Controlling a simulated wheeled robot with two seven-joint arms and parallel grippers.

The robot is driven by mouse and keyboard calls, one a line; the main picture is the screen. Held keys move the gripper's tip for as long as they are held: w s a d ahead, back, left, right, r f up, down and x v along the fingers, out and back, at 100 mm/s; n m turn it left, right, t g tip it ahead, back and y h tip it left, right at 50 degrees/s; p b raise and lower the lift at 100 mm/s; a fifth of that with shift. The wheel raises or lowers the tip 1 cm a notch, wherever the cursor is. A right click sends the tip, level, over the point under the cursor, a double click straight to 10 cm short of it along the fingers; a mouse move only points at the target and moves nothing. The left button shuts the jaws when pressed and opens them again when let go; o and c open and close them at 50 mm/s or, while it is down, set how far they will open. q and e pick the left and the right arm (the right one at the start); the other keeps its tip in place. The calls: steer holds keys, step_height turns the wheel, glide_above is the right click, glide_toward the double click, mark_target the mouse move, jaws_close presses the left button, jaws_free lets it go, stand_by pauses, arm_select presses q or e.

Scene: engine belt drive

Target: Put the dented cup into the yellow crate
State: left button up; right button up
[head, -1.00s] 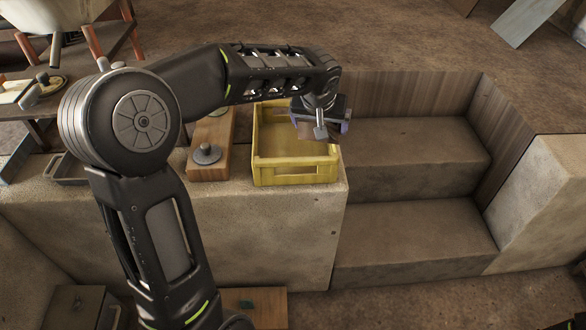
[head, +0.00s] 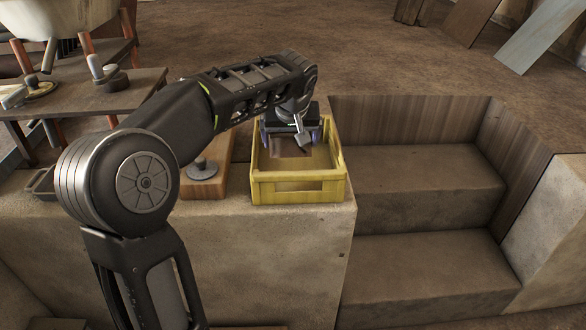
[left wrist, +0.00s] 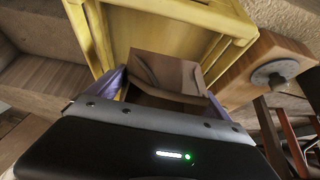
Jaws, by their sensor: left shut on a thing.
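The yellow crate (head: 300,192) stands on the stone ledge, open at the top. My left gripper (head: 292,140) points down over the crate's opening. It is shut on the dented cup, a brown, square-sided cup with a dark crease, seen between the two purple fingers in the left wrist view (left wrist: 165,72). In the head view only a small brown part of the cup (head: 287,150) shows below the gripper. I cannot tell whether the cup touches the crate's floor. The crate's wall and rim also show in the left wrist view (left wrist: 170,25). My right gripper is out of view.
A wooden block with a round metal knob (head: 203,180) stands just left of the crate. Stone steps (head: 415,185) drop away to the right. A low wooden table (head: 80,95) with metal parts stands at the left.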

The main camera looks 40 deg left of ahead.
mark_target(291, 154)
arm_select(q)
step_height(291, 154, down, 4)
steer(key=shift+f+b, duration=0.25)
steer(key=shift+b, duration=0.15)
steer(key=shift+f, duration=0.1)
steer(key=shift+f+b, duration=0.45)
steer(key=shift+f, duration=1.3)
steer(key=shift+f, duration=0.2)
steer(key=o, duration=1.2)
steer(key=shift+o, duration=0.2)
